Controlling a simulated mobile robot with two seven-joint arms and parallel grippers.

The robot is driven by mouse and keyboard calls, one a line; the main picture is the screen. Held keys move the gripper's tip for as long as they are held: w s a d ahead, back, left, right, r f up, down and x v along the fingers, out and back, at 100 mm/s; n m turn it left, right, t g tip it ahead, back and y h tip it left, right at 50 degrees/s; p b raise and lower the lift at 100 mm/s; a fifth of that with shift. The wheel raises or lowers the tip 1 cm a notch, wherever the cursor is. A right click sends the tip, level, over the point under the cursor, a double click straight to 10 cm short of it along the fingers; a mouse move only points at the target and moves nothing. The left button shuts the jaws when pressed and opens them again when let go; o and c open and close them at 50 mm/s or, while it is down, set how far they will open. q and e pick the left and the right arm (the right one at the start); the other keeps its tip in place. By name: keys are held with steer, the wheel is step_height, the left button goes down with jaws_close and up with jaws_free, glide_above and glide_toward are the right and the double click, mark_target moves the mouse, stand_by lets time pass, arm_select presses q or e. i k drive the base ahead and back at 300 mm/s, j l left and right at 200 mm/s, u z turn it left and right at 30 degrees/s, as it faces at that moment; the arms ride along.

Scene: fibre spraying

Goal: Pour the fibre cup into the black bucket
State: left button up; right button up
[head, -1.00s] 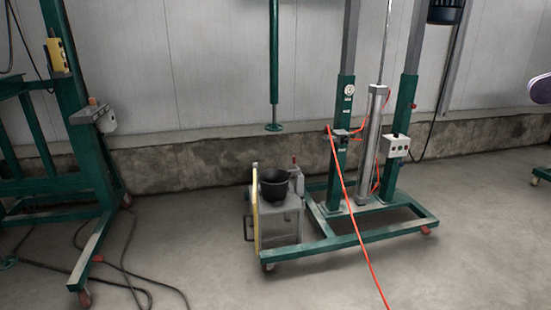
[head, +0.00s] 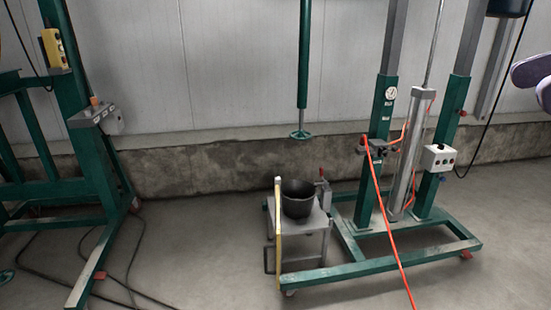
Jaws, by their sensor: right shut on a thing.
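The black bucket (head: 298,206) stands upright on a small grey metal stand (head: 310,227) near the middle of the head view. Its open top faces up, but its inside is too dark to read. My right gripper (head: 532,69) shows only in part, as a purple-grey shape at the right edge, well right of and above the bucket in the picture. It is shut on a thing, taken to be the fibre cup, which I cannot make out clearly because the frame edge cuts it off. My left gripper is not in view.
A green wheeled frame (head: 385,264) with posts stands right of the bucket. An orange hose (head: 388,225) runs from it toward me. A yellow upright bar (head: 278,235) edges the stand's left side. Another green frame (head: 100,175) and dark cables (head: 60,272) are at left. Floor between is clear.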

mark_target(297, 196)
steer(key=i+u, duration=0.1)
steer(key=i, duration=1)
steer(key=i+z, duration=0.1)
steer(key=i, duration=0.45)
steer(key=i+j+z, duration=0.1)
steer(key=i, duration=0.4)
steer(key=i+j+z, duration=0.25)
steer(key=i+z, duration=0.2)
steer(key=i, duration=0.15)
steer(key=i+j+z, duration=0.45)
steer(key=i+l, duration=0.05)
steer(key=i, duration=0.05)
